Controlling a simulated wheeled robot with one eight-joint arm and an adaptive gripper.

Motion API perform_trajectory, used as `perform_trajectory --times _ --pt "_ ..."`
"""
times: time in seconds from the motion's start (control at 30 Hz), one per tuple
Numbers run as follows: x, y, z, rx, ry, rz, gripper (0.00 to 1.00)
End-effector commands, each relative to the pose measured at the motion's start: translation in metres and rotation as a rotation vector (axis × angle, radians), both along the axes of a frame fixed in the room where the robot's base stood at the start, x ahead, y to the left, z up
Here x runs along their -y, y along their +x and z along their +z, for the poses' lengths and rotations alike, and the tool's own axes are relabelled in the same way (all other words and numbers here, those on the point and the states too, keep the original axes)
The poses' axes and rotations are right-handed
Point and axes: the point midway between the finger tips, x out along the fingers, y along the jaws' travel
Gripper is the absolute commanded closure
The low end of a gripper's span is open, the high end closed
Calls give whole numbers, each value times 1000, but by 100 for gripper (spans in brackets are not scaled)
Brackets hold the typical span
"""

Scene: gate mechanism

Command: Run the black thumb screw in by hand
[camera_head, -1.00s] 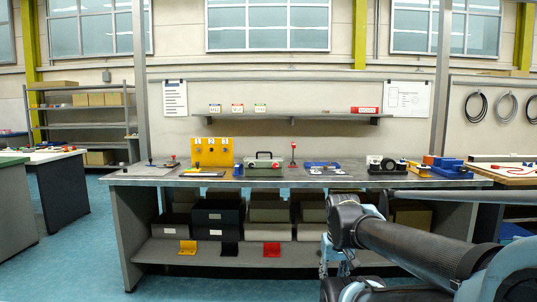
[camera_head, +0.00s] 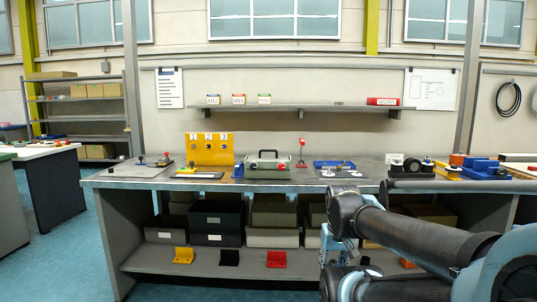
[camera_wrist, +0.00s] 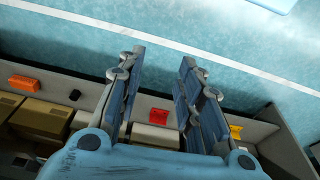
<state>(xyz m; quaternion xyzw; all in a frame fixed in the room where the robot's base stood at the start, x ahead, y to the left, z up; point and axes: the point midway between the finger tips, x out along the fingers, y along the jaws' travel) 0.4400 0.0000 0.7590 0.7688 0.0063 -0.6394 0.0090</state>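I cannot make out the black thumb screw for certain at this distance. A yellow upright panel (camera_head: 216,152) with small dark round parts stands on the grey workbench (camera_head: 120,182). Left of it is a flat grey fixture (camera_head: 140,171) with a small black knob (camera_head: 140,159). My gripper (camera_wrist: 160,62) is open and empty in the wrist view, its two fingers apart over the blue floor. In the head view my arm reaches in from the right, in front of the bench, and the gripper is mostly hidden behind its links.
A green-grey case (camera_head: 268,167), a blue fixture (camera_head: 333,168) and black round parts (camera_head: 411,168) also stand on the bench. Dark boxes (camera_head: 216,222) and coloured brackets (camera_head: 277,259) sit on its lower shelf (camera_head: 205,266).

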Motion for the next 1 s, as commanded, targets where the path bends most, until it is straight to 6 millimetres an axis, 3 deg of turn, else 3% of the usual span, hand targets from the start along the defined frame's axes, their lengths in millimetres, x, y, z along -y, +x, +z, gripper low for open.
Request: perform_trajectory --times 0.17,0.27,0.3,0.43,0.57,1.0 --pt "0 0 0 0 0 0 67" --pt "-1 -5 4 11 1 -1 47" --pt "-1 -5 8 19 5 0 47" --pt "-10 18 25 58 32 -8 47" --pt "-28 63 58 134 87 -25 47" --pt "-114 244 183 405 360 -126 47"
